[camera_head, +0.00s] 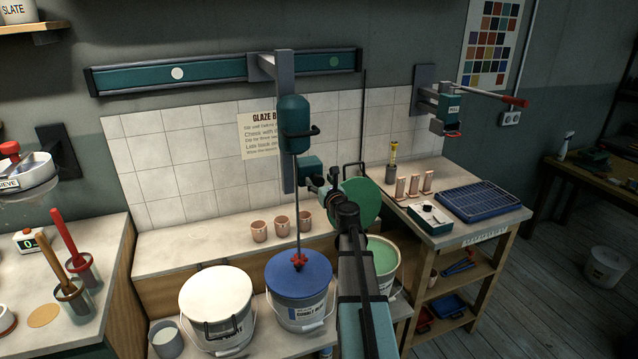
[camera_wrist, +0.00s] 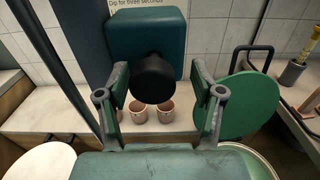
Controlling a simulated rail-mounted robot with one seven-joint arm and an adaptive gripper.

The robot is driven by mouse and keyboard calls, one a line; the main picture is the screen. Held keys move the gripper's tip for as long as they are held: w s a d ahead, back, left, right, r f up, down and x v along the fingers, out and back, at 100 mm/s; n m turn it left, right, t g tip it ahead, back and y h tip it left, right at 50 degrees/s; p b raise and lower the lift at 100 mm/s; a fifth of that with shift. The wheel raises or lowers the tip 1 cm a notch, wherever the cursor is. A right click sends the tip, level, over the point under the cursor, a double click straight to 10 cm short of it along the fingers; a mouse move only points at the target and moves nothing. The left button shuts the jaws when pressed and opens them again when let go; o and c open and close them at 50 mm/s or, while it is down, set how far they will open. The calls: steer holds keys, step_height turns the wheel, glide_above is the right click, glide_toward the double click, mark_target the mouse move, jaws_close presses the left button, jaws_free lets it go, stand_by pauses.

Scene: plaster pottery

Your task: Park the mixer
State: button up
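The mixer (camera_head: 294,125) is a teal motor body with a black handle, hanging from a grey bracket on the teal wall rail (camera_head: 200,73). Its thin shaft runs down to a red mixing head (camera_head: 299,260) at the blue surface of the cobalt bucket (camera_head: 300,300); I cannot tell if the head is dipped. A teal box (camera_head: 311,167) sits low on the mixer's grey column, and its round black knob shows in the wrist view (camera_wrist: 153,78). My gripper (camera_head: 328,190) is at this knob. Its fingers (camera_wrist: 158,88) are open on either side, with gaps visible.
A white-topped bucket (camera_head: 215,300) and a green bucket (camera_head: 383,255) flank the cobalt one. A green lid (camera_head: 362,205) stands behind my arm. Several cups (camera_head: 282,225) line the ledge.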

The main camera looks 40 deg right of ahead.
steer(key=shift+a, duration=0.1)
stand_by(0.4)
steer(key=shift+s+a, duration=0.15)
steer(key=shift+s, duration=0.35)
steer(key=v, duration=1.1)
steer(key=shift+f, duration=0.1)
